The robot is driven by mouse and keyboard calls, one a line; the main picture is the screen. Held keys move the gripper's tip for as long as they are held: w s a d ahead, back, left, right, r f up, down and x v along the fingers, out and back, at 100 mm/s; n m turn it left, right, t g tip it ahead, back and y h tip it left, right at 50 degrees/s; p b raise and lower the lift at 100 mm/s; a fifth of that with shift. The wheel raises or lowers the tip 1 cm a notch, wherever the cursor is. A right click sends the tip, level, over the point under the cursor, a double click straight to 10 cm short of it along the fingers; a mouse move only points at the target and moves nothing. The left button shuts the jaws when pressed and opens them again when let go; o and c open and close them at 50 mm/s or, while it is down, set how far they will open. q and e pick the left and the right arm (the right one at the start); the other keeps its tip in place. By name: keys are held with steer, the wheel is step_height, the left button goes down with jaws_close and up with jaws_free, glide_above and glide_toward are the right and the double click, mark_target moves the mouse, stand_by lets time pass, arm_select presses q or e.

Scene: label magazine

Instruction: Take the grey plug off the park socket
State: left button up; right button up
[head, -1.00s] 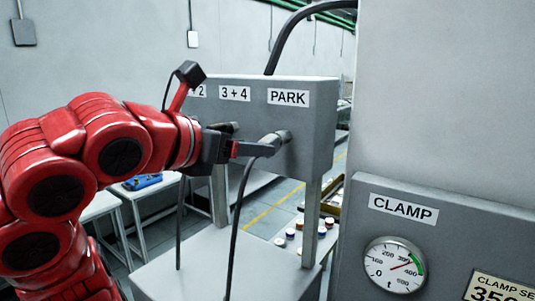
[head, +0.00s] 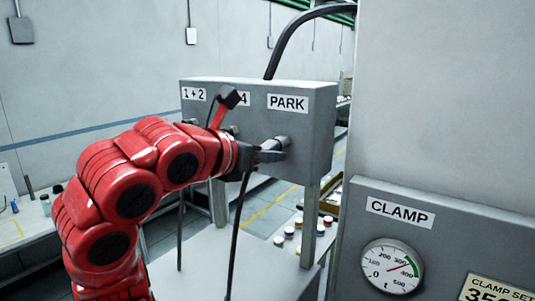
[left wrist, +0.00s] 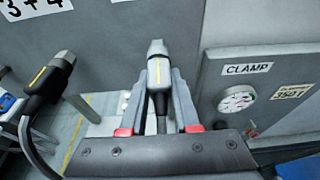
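The grey plug (head: 277,144) sits in the socket under the PARK label on the grey panel box (head: 318,120). My left gripper (head: 268,156) is at the plug, pointing at the panel. In the left wrist view its two fingers (left wrist: 159,90) stand on either side of the plug body, and they look open around it. Any small gap at the fingertips is hard to see. My right gripper is in neither view.
A second, dark plug (left wrist: 48,82) with a yellow stripe sits left of the gripper, under the 3+4 label. A hanging cable (head: 236,235) runs below my left gripper. The CLAMP panel with its gauge (head: 392,266) stands to the right. Several small jars stand low behind the posts.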

arm_select(q)
jaws_close()
steer(key=shift+s+a+f+b, duration=0.1)
steer(key=shift+s+a+b, duration=0.2)
steer(key=shift+b, duration=0.1)
steer(key=shift+s+a+b, duration=0.6)
steer(key=shift+s+b, duration=0.05)
steer(key=shift+s, duration=0.2)
steer(key=shift+s+a+b, duration=0.55)
steer(key=shift+s+b, duration=0.1)
steer(key=shift+s, duration=0.15)
